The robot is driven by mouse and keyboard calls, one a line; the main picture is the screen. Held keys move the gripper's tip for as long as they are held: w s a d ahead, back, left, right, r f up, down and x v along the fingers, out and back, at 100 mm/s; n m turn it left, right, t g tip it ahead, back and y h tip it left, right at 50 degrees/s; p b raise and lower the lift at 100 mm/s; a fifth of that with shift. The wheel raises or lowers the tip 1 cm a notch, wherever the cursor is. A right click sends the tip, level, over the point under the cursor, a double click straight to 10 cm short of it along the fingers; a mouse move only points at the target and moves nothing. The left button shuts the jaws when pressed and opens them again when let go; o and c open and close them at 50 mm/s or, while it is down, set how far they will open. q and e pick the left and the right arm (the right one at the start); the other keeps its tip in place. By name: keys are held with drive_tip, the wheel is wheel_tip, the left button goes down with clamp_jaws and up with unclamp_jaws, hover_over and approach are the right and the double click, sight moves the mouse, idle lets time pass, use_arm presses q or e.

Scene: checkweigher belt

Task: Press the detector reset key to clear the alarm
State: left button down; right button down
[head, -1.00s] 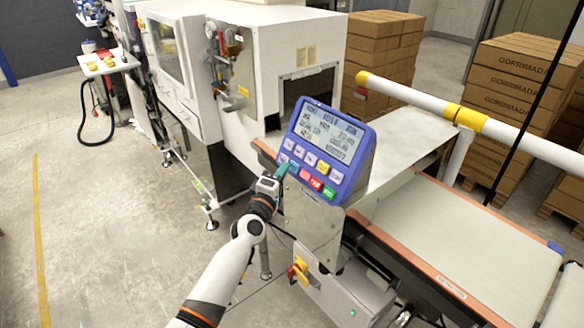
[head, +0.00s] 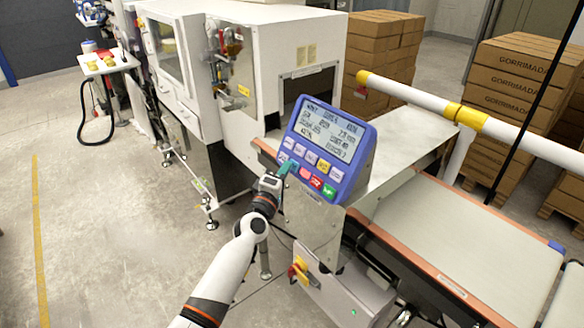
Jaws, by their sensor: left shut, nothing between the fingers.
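The blue control panel (head: 328,143) stands tilted on the machine's front. It has a grey display with text (head: 325,130) above two rows of keys. The upper row has pale keys and a yellow key (head: 323,165). The lower row shows pink, red (head: 316,182) and green (head: 328,191) keys. No label for the reset key is legible. My left gripper (head: 284,170) is shut and empty, its teal fingertips at the panel's lower left keys. The fingertips hide part of that corner, and I cannot tell whether they touch a key. My right gripper is not in view.
A conveyor belt (head: 460,240) runs to the lower right, with a white and yellow rail (head: 415,97) above it. A box with a red and yellow switch (head: 299,270) hangs below the panel. Stacked cartons (head: 515,85) stand behind. The floor at left is open.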

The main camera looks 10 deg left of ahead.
use_arm(q)
drive_tip(key=shift+w+d+f, duration=0.15)
drive_tip(key=shift+w+d, duration=0.05)
drive_tip(key=shift+w, duration=0.05)
idle(0.8)
drive_tip(key=shift+s+a+r+p, duration=0.3)
drive_tip(key=shift+s+a+r, duration=0.15)
drive_tip(key=shift+s, duration=0.1)
drive_tip(key=shift+f, duration=0.1)
drive_tip(key=s+a+r+p, duration=0.2)
drive_tip(key=s+a+p, duration=0.1)
drive_tip(key=s, duration=0.1)
drive_tip(key=shift+a+r+p, duration=0.15)
drive_tip(key=shift+r+p, duration=0.15)
drive_tip(key=shift+r, duration=0.1)
drive_tip(key=shift+s, duration=0.1)
idle(0.6)
